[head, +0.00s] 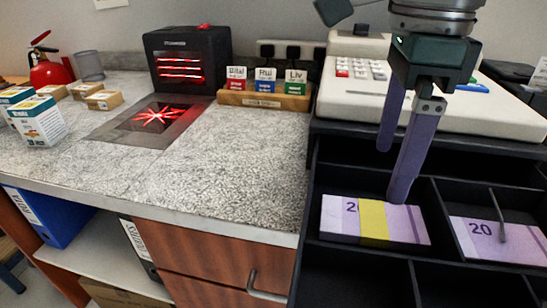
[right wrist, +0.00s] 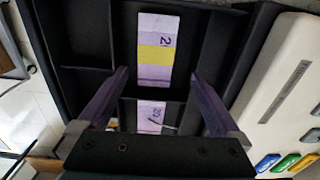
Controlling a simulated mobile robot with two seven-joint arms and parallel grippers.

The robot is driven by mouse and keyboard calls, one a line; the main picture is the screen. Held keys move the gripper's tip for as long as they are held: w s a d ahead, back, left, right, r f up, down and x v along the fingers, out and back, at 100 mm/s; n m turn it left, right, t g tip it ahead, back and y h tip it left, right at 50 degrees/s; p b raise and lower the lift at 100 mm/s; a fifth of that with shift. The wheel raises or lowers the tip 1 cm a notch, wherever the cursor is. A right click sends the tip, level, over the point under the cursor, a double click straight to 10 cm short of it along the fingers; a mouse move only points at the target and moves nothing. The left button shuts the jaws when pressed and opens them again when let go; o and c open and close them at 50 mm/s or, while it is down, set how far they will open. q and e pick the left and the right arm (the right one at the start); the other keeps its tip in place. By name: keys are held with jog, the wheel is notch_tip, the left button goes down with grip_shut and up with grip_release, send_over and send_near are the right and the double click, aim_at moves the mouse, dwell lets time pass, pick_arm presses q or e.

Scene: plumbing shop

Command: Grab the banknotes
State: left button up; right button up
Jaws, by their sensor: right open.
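A stack of purple banknotes with a yellow band (head: 374,220) lies in a compartment of the black cash drawer (head: 315,265). A second purple banknote stack marked 20 (head: 488,240) lies in the compartment to its right, under a thin clip. My right gripper (head: 393,172) points down over the drawer, its fingers apart and nothing between them. In the head view one fingertip overlaps the far edge of the banded stack; I cannot tell whether it touches. In the right wrist view the banded stack (right wrist: 155,50) lies beyond the fingertips and the second stack (right wrist: 151,117) shows between the fingers. My left gripper is out of view.
The cream cash register (head: 490,105) stands behind the drawer. Black walls divide the drawer, and its front compartments look empty. A stone counter (head: 240,165) with a scanner plate (head: 155,118) is at left. A wooden holder with small cards (head: 265,98) stands near the register.

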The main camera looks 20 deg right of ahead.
aim_at(379, 218)
jog(key=shift+s+f, duration=0.2)
jog(key=shift+f, duration=0.4)
jog(key=shift+s+f, duration=0.15)
jog(key=shift+f, duration=0.45)
notch_tip(379, 218, down, 6)
jog(key=shift+s+d+r+p, duration=0.1)
jog(key=shift+s+p, duration=0.05)
jog(key=shift+p, duration=0.25)
jog(key=shift+c, duration=0.4)
jog(key=c, duration=1.2)
jog(key=shift+o, duration=0.2)
jog(key=shift+r, duration=0.15)
